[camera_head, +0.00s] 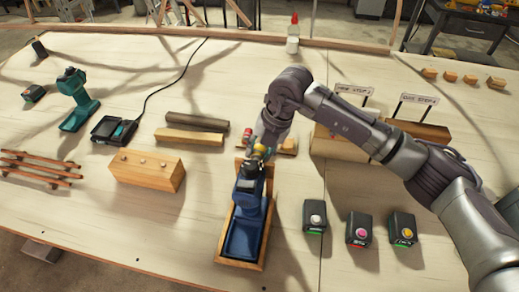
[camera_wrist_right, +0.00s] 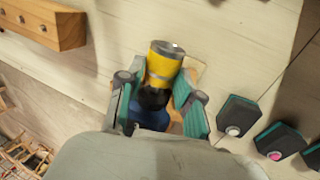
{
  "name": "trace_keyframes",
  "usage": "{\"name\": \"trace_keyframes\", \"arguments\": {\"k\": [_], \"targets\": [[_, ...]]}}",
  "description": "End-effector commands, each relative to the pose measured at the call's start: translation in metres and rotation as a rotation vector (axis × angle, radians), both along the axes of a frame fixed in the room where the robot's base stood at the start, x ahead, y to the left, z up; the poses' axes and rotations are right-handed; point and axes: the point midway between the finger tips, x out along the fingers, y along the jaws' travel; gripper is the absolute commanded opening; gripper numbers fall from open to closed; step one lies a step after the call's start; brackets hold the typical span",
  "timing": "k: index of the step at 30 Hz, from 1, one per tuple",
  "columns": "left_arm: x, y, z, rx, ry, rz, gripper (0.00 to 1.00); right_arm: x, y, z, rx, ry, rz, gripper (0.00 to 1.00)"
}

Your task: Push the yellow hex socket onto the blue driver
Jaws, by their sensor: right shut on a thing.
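The yellow hex socket (camera_head: 259,151) is between the fingers of my right gripper (camera_head: 262,148). In the right wrist view the yellow socket (camera_wrist_right: 163,64) has a grey end, and the teal fingers are shut on it from both sides. The blue driver (camera_head: 247,204) stands in a wooden cradle (camera_head: 221,243), with its black nose towards the far side. In the right wrist view the black nose (camera_wrist_right: 153,98) lines up with the socket and looks to touch it. The fingers partly hide this joint, so I cannot tell how deep the socket sits. My left gripper is out of view.
Three button boxes (camera_head: 357,231) stand right of the cradle. A wooden block with holes (camera_head: 146,169) and a charger (camera_head: 114,130) are to the left. A teal driver (camera_head: 79,102) stands farther left. Wooden blocks with signs (camera_head: 341,143) stand behind my right arm.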

Motion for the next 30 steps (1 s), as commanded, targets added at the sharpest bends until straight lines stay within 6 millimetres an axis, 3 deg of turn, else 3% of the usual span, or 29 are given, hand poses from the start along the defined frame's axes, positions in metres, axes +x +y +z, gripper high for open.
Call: {"name": "trace_keyframes", "arguments": {"k": [30], "targets": [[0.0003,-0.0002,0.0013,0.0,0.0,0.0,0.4,-0.0092,0.0017,0.0001,0.0,-0.001,-0.001,0.0]]}}
